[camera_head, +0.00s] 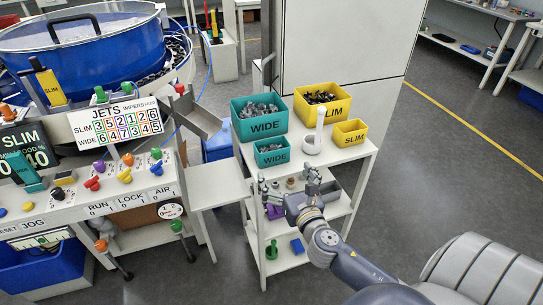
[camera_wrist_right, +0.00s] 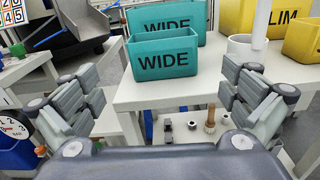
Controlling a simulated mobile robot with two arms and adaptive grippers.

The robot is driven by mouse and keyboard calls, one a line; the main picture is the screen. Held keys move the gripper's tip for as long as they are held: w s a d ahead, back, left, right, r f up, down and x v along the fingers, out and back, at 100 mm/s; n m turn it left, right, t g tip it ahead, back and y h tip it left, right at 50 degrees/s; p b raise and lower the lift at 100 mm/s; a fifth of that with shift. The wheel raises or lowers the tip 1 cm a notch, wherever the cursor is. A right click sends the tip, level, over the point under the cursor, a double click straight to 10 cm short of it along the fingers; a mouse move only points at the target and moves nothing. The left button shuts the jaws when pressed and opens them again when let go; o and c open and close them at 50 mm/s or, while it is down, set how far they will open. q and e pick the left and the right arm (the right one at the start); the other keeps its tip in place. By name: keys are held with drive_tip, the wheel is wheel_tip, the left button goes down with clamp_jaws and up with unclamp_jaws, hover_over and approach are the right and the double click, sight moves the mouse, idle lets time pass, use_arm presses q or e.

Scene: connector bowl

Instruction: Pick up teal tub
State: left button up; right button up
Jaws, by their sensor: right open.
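Two teal tubs marked WIDE stand on the white shelf unit's top. The small teal tub (camera_head: 271,153) is nearer the front edge, and the large teal tub (camera_head: 260,120) is behind it. My right gripper (camera_head: 287,181) is open and empty at the front edge of the shelf unit. Its fingers are spread to either side of the small tub's line and do not appear to touch it. My left gripper is not in view.
A large yellow SLIM tub (camera_head: 321,105), a small yellow SLIM tub (camera_head: 350,133) and a white post on a round base (camera_head: 313,142) stand right of the teal tubs. Small pegs (camera_head: 290,183) sit below the front edge. The blue bowl machine (camera_head: 90,50) is at left.

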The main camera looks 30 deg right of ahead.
sight(276, 151)
drive_tip(key=shift+n, duration=0.4)
drive_tip(key=w, duration=0.1)
drive_tip(key=w+r, duration=0.1)
drive_tip(key=w, duration=0.1)
drive_tip(key=w+d+r, duration=0.1)
drive_tip(key=shift+w+p, duration=0.3)
drive_tip(key=shift+w, duration=0.05)
drive_tip(key=shift+w+d+f, duration=0.15)
drive_tip(key=shift+w+d, duration=0.05)
drive_tip(key=shift+w, duration=0.3)
drive_tip(key=shift+w+d, duration=0.1)
drive_tip(key=shift+w, duration=0.2)
drive_tip(key=shift+t, duration=0.3)
drive_tip(key=x, duration=0.4)
drive_tip(key=shift+w+d+p, duration=0.15)
drive_tip(key=shift+d+p, duration=0.1)
drive_tip(key=shift+p, duration=0.05)
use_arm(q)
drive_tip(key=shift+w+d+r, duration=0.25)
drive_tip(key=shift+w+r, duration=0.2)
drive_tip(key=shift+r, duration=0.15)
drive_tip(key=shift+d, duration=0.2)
use_arm(e)
drive_tip(key=c, duration=1)
